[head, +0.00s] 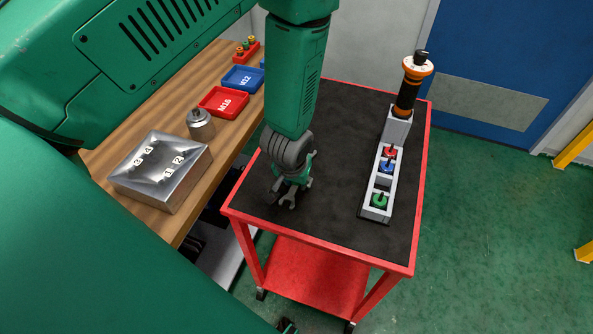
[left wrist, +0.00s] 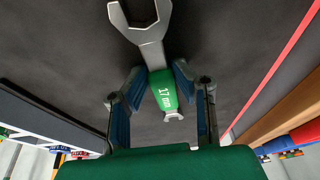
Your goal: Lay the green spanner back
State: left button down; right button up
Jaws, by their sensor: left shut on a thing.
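The green spanner (left wrist: 163,92) has a grey open-ended jaw and a green grip marked 17 mm. In the left wrist view its grip is between the two fingers of my left gripper (left wrist: 161,88), which is shut on it. In the head view the spanner's grey jaw (head: 287,200) shows below my left gripper (head: 293,183), over the near left part of the black-topped red cart (head: 330,215). I cannot tell whether the spanner touches the cart top. My right gripper is not in view.
A grey holder (head: 376,213) with red, blue and green pieces stands on the cart's right side, with an orange and black tool (head: 411,84) at its far end. A wooden bench (head: 120,118) on the left carries a metal block (head: 160,170) and red M16 (head: 223,101) and blue M12 (head: 243,78) trays. The cart's middle is clear.

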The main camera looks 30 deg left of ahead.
pick_arm(q)
jog(key=shift+f, duration=0.15)
dwell(0.6)
jog(key=c, duration=1.3)
grip_release()
jog(key=shift+o, duration=0.2)
jog(key=shift+r, duration=0.35)
jog(key=v, duration=1.1)
jog(key=shift+s, duration=0.1)
